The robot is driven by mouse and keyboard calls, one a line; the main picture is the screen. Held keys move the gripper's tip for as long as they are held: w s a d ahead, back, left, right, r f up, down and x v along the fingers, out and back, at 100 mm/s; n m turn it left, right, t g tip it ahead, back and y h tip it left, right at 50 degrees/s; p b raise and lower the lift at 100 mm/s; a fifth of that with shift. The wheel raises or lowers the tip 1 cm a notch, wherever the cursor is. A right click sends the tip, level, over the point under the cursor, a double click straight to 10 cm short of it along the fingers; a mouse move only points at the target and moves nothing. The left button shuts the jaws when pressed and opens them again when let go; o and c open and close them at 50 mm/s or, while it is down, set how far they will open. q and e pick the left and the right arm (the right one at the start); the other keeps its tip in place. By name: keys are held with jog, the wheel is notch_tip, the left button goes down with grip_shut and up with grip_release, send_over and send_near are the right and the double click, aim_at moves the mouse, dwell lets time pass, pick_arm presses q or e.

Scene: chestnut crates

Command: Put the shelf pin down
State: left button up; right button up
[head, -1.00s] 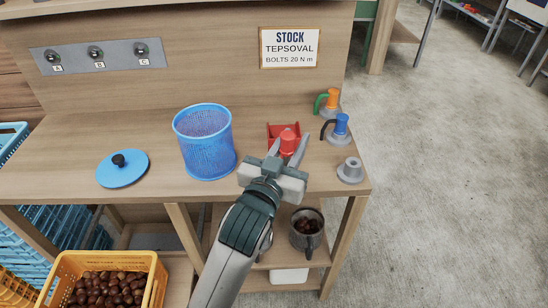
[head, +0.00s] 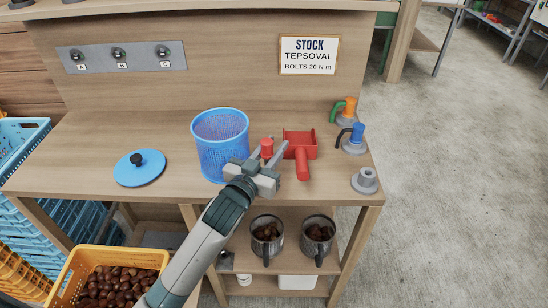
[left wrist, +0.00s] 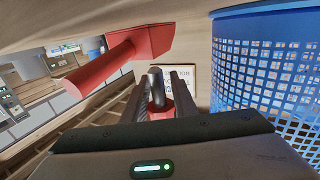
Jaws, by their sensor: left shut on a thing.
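The shelf pin has a red head (head: 267,146) that shows between the fingertips of my left gripper (head: 270,154). In the left wrist view the shelf pin (left wrist: 157,92) has a dark metal shank and a red part, and sits between the two fingers. My left gripper is shut on it, between the blue mesh basket (head: 220,150) and the red scoop (head: 301,150), over the front part of the bench top (head: 90,165). I cannot tell how far the pin is above the wood. My right gripper is not in view.
A blue lid (head: 139,172) lies on the left of the bench. At the right edge stand an orange-topped piece (head: 349,108), a blue-topped piece (head: 356,136) and a grey flanged piece (head: 365,180). Two mugs of chestnuts (head: 262,252) stand on the shelf below.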

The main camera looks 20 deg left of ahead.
pick_arm(q)
jog(key=shift+f, duration=2.1)
jog(key=o, duration=1.1)
jog(key=shift+s, duration=0.4)
jog(key=s, duration=0.3)
jog(key=s+a+b, duration=0.1)
jog(key=s, duration=0.5)
jog(key=shift+s+a, duration=0.3)
jog(key=shift+s, duration=0.1)
jog(key=shift+s+a, duration=0.15)
jog(key=shift+s, duration=0.5)
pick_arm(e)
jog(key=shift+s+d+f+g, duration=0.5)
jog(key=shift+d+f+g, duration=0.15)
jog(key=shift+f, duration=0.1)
